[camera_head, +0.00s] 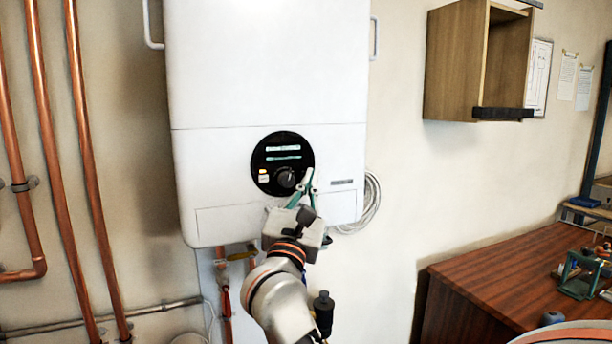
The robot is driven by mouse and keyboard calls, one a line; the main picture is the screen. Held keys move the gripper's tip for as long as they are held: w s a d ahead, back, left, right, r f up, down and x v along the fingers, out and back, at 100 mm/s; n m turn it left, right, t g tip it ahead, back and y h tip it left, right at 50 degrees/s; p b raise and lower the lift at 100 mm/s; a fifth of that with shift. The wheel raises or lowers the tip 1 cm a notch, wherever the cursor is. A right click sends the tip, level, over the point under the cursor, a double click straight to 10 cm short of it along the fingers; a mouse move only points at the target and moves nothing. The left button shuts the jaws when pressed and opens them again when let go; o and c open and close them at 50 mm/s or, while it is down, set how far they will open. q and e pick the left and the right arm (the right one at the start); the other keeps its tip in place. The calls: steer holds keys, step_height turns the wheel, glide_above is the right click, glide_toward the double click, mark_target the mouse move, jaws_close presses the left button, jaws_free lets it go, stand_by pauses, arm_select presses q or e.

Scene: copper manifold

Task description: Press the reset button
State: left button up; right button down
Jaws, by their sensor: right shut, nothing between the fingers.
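A white wall unit (265,80) carries a round black control panel (283,149) with two pale display strips. A dark knob (287,178) sits at the panel's lower middle. Small light buttons (263,174) are at its lower left; their labels are too small to read, so I cannot tell which is the reset button. My right gripper (305,184) is shut and empty, its green-grey fingers pointing up in front of the panel's lower right edge, just right of the knob. I cannot tell whether the fingertips touch the panel. My left gripper is out of view.
Copper pipes (82,150) run up the wall at left. A coiled white cable (371,205) hangs at the unit's right side. A wooden wall cabinet (455,62) is at upper right, and a brown desk (500,280) with small items stands at lower right.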

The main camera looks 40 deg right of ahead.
steer(key=shift+w, duration=0.2)
stand_by(0.6)
steer(key=shift+w+d, duration=0.1)
steer(key=shift+w, duration=0.15)
steer(key=shift+w+d, duration=0.1)
steer(key=shift+w, duration=0.25)
stand_by(0.7)
steer(key=shift+s, duration=0.1)
steer(key=shift+s+a, duration=0.25)
steer(key=shift+s, duration=0.45)
steer(key=s, duration=0.1)
steer(key=s+a, duration=0.1)
steer(key=s, duration=0.1)
steer(key=s+p, duration=0.1)
steer(key=shift+s+a, duration=0.25)
steer(key=shift+s, duration=0.15)
stand_by(0.9)
